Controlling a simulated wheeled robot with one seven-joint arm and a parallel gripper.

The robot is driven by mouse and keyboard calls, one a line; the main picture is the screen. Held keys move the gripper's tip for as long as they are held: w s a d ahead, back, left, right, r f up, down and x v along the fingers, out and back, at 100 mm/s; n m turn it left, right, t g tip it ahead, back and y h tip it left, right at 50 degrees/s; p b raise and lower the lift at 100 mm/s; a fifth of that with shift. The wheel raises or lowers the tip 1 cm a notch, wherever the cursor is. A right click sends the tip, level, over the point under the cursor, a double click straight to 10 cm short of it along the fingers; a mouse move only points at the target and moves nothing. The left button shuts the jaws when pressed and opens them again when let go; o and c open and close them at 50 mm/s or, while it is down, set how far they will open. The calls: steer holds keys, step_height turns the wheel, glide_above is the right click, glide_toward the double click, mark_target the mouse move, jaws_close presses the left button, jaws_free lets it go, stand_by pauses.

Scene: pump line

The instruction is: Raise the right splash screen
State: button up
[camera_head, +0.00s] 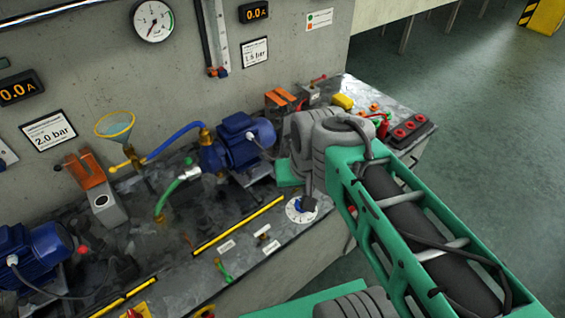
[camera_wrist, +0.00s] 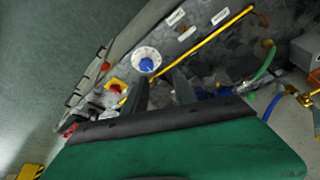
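A long yellow bar (camera_head: 238,226), likely the edge of the right splash screen, lies low along the front of the bench top. It also runs diagonally across the wrist view (camera_wrist: 215,38), and part of it passes behind my fingers. No upright screen panel shows. A second yellow bar (camera_head: 125,298) lies farther left, partly cut off. My gripper (camera_wrist: 162,90) has its two dark fingers apart with nothing visible between them. It is near the bar's right end, by the white dial; whether it touches the bar cannot be told. In the head view my wrist hides most of the gripper.
A white dial with a blue knob (camera_head: 301,209) sits on the bench front. A blue pump (camera_head: 246,139), a green hose (camera_head: 176,188) and a yellow funnel (camera_head: 115,125) stand behind the bar. A red-button box (camera_head: 407,131) is at right. Open floor lies to the right.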

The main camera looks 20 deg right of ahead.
steer(key=w+d+f+m+b, duration=0.1)
steer(key=w+d+f+m, duration=0.25)
steer(key=w, duration=0.25)
steer(key=w+d+f+m+g+b, duration=0.1)
steer(key=w+d+f+m+b, duration=0.1)
steer(key=w+d+f+m, duration=0.25)
steer(key=w+d+f+m+b, duration=0.1)
steer(key=w+d+f+m, duration=0.1)
steer(key=w+d+m, duration=0.35)
steer(key=shift+n+y, duration=0.4)
steer(key=shift+n, duration=0.15)
steer(key=w+f, duration=0.1)
steer(key=f, duration=0.1)
steer(key=a+f, duration=0.1)
steer(key=f, duration=0.1)
steer(key=w+a+f, duration=0.1)
steer(key=f, duration=0.1)
steer(key=shift+w+a+f+p, duration=0.15)
steer(key=shift+w+f+p, duration=0.15)
steer(key=shift+w+p, duration=0.05)
steer(key=shift+c, duration=0.5)
jaws_close()
